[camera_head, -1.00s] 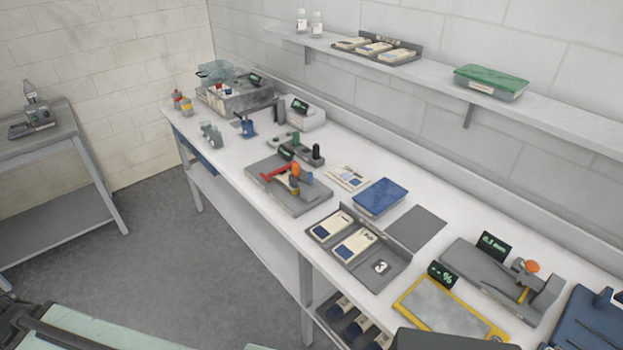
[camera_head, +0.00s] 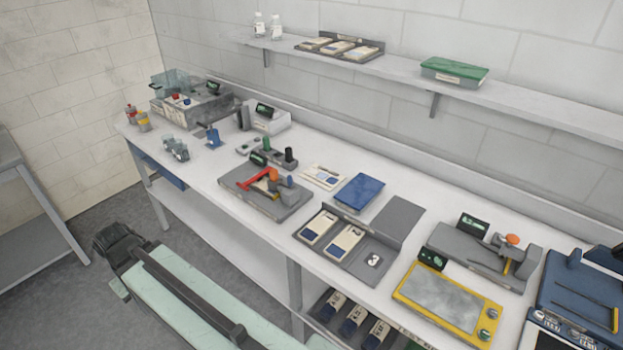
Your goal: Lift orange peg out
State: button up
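Two orange parts could be the peg, and I cannot tell which. One is a small orange piece (camera_head: 273,174) on a grey fixture (camera_head: 240,193) with a red lever (camera_head: 256,180), mid-bench. Beside it stands a grey block (camera_head: 288,190). The other is an orange-capped part (camera_head: 513,240) standing in a grey gauge block (camera_head: 462,244) with a small dark display, at the right. Both sit in or on their fixtures, and their lower ends are hard to see. I cannot make out my gripper in the head view; nothing touches either orange part.
My pale green and dark body fills the lower left, before the bench. A yellow-framed plate (camera_head: 408,295), a grey card tray (camera_head: 309,247), a blue box (camera_head: 360,194) and a blue machine (camera_head: 575,285) crowd the bench. A grey mat (camera_head: 398,215) is bare.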

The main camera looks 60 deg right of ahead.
aim_at(274, 173)
jog(key=z, duration=0.25)
jog(key=i, duration=1)
jog(key=u, duration=0.05)
